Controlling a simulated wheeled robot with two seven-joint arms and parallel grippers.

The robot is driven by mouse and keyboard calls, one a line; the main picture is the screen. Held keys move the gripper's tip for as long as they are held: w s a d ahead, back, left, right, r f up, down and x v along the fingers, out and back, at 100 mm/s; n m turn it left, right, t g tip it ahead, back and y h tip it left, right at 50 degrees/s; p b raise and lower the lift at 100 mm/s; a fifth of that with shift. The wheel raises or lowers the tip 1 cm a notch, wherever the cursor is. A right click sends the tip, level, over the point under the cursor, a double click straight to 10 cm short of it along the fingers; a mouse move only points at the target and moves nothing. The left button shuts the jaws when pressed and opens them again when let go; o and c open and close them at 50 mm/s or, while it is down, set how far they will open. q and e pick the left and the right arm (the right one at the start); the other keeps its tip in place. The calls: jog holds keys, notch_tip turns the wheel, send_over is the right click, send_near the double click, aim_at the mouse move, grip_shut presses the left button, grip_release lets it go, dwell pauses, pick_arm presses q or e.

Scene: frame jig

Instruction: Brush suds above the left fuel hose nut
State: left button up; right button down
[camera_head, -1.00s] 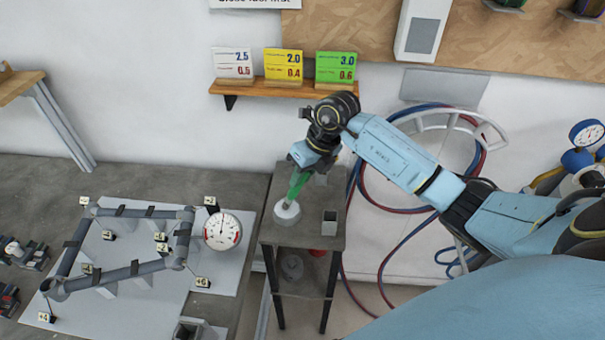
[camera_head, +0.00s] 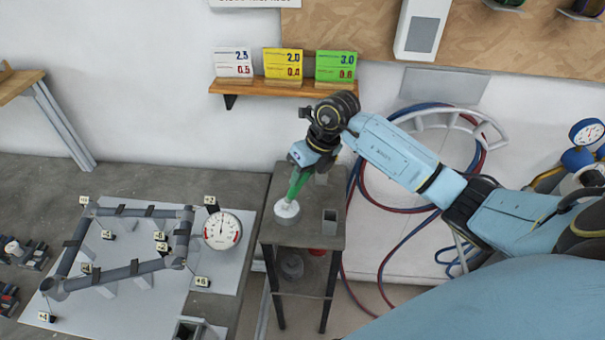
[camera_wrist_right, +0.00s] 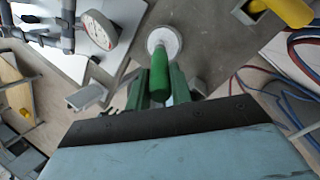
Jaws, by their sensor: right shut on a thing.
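My right gripper (camera_head: 301,178) is shut on a green-handled brush (camera_head: 296,188). The brush points down into a round white pot (camera_head: 287,215) on a small dark stand. In the right wrist view the green handle (camera_wrist_right: 159,75) lies between the fingers (camera_wrist_right: 161,90), with its lower end at the white pot (camera_wrist_right: 164,35). The brush's tip is hidden in the pot. Red and blue hoses (camera_head: 358,190) hang in loops behind my right arm. The left fuel hose nut cannot be made out. My left gripper is not in view.
The stand (camera_head: 310,235) also holds a small square grey container (camera_head: 330,220). Left of it, a workbench (camera_head: 230,190) carries a pipe frame jig (camera_head: 120,270) and a round gauge (camera_head: 222,230). A blue regulator with a gauge (camera_head: 587,133) is at the far right, beyond my arm.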

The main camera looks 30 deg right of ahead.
jog(key=shift+s+f, duration=0.1)
jog(key=shift+r+p, duration=2.65)
jog(key=shift+r, duration=0.95)
jog(key=shift+a+f, duration=0.1)
